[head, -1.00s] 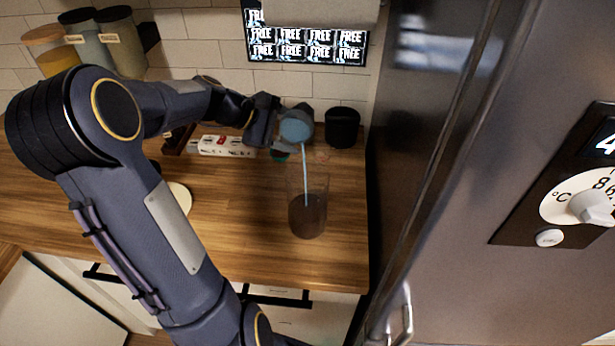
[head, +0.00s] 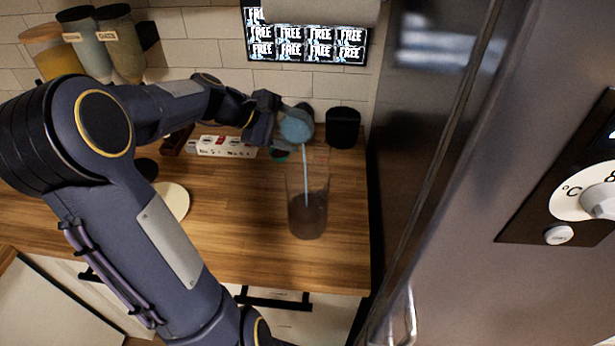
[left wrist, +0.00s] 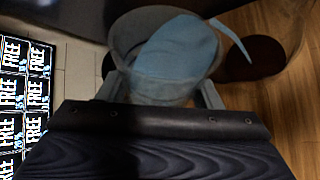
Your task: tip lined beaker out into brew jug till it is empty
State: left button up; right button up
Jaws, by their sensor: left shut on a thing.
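The lined beaker (head: 296,126) is held tilted above the brew jug, its mouth facing down and toward the viewer. Light blue liquid fills its mouth, and a thin stream falls from its lip into the jug. The brew jug (head: 307,190) is a tall clear vessel upright on the counter with dark contents in its lower part. My left gripper (head: 268,122) is shut on the beaker. In the left wrist view the beaker (left wrist: 165,55) sits between the fingers, with blue liquid running off its lip toward the jug (left wrist: 255,58). My right gripper is not seen.
A black canister (head: 342,127) stands behind the jug to the right. A round pale plate (head: 172,201) lies partly behind my arm. A steel appliance (head: 470,200) bounds the counter on the right.

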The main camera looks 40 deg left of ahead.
pick_arm(q)
jog(key=shift+f+m+t+y+b, duration=0.35)
jog(key=shift+f+b, duration=0.55)
jog(key=shift+b, duration=0.9)
jog(key=shift+f+m+t+y+b, duration=0.25)
jog(key=shift+m+y+b, duration=0.25)
jog(key=shift+b, duration=1.2)
jog(key=shift+r+m+t+y+b, duration=0.4)
jog(key=shift+r+y+b, duration=0.15)
jog(key=shift+b, duration=0.65)
jog(key=shift+s+d+r+m+t+y+b, duration=0.45)
jog(key=shift+d+b, duration=0.3)
jog(key=shift+b, duration=0.5)
jog(key=shift+s+d+r+m+t+y+b, duration=0.2)
jog(key=shift+r+m+t+y+b, duration=0.25)
jog(key=shift+b, duration=0.75)
